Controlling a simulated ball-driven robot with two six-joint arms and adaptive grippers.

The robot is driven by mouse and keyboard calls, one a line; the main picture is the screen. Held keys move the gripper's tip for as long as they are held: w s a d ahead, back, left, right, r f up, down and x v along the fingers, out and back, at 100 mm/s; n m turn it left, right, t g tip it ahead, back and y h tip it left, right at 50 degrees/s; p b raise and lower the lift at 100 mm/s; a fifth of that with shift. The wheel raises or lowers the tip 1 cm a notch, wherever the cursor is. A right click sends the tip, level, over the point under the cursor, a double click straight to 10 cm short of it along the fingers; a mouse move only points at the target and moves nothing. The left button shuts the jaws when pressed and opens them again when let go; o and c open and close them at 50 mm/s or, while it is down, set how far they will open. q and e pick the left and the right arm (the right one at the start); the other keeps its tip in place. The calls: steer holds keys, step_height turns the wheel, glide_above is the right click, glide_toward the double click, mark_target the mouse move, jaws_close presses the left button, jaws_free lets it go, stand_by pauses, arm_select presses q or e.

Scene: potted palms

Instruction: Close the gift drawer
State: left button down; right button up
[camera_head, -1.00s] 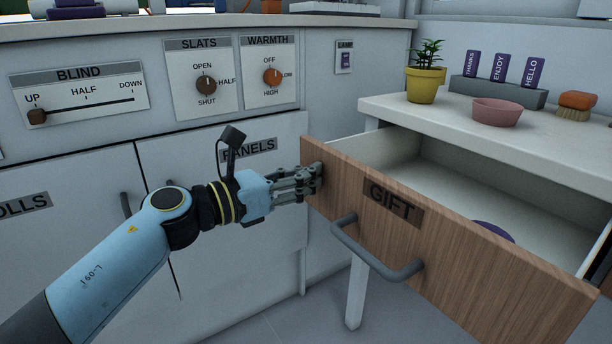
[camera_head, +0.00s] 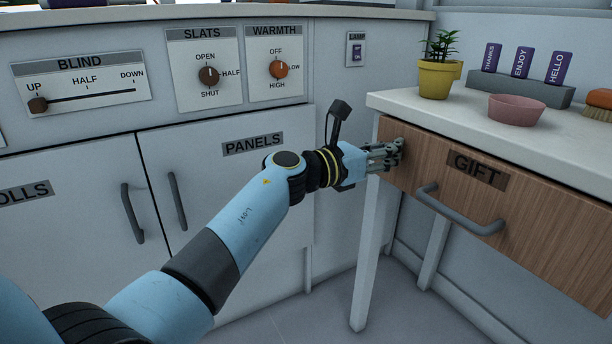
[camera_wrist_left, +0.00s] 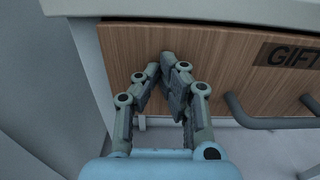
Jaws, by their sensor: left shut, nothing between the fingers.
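The gift drawer (camera_head: 540,225) has a brown wooden front with a GIFT label and a grey bar handle (camera_head: 458,215). In the head view its front sits under the white tabletop, and no drawer interior shows. My left gripper (camera_head: 400,153) is shut and empty, its fingertips against the left end of the drawer front. In the left wrist view the shut fingertips (camera_wrist_left: 168,60) meet the wooden front (camera_wrist_left: 215,50), left of the handle (camera_wrist_left: 265,118). I cannot tell whether a thin gap remains behind the front. My right gripper is not in view.
On the tabletop (camera_head: 420,105) stand a yellow potted plant (camera_head: 436,78), a pink bowl (camera_head: 516,109), a grey holder with purple cards (camera_head: 522,64) and a brush (camera_head: 600,104). Left are a cabinet with a PANELS door (camera_head: 240,180) and dials (camera_head: 208,75). Floor below the table is clear.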

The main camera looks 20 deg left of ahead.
arm_select(q)
steer(key=x, duration=0.3)
steer(key=shift+w+r, duration=0.1)
steer(key=shift+r, duration=0.05)
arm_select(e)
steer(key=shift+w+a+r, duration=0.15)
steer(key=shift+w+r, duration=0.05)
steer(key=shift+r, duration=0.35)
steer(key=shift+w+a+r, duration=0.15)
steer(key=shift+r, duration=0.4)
